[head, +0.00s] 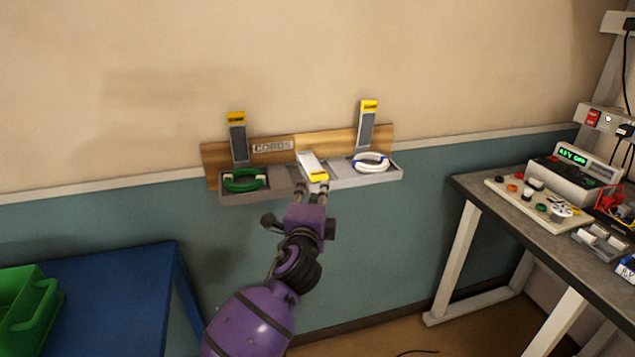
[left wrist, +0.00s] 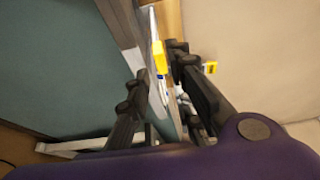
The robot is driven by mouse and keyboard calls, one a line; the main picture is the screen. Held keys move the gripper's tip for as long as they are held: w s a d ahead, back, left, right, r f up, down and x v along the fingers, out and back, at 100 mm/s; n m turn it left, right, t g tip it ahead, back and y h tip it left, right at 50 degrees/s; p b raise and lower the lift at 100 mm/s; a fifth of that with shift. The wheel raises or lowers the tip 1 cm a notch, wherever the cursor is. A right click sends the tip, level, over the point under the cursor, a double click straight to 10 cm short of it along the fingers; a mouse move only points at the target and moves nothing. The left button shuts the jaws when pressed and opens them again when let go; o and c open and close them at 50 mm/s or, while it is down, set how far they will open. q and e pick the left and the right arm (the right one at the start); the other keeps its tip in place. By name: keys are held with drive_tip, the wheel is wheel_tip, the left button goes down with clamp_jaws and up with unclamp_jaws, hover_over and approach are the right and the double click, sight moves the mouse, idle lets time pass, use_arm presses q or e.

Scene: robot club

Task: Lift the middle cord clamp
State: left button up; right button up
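The middle cord clamp (head: 309,163), a pale lever with a yellow tip, lies lowered over the wall rack. Its yellow end also shows in the left wrist view (left wrist: 158,55). My left gripper (head: 311,188) is just below and in front of that yellow end. In the left wrist view its fingers (left wrist: 157,68) are apart, with the yellow end showing between them; I cannot tell whether they touch it. The left clamp (head: 238,138) and right clamp (head: 366,126) stand raised. My right gripper is not in view.
The grey rack tray (head: 337,180) holds a green cord coil (head: 243,180) at left and a white coil (head: 371,162) at right. A blue table (head: 110,300) with a green bin stands lower left. A workbench (head: 520,215) with electronics stands right.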

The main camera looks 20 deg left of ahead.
sight(317, 180)
use_arm(q)
drive_tip(key=x, duration=0.6)
drive_tip(key=shift+w, duration=0.3)
clamp_jaws()
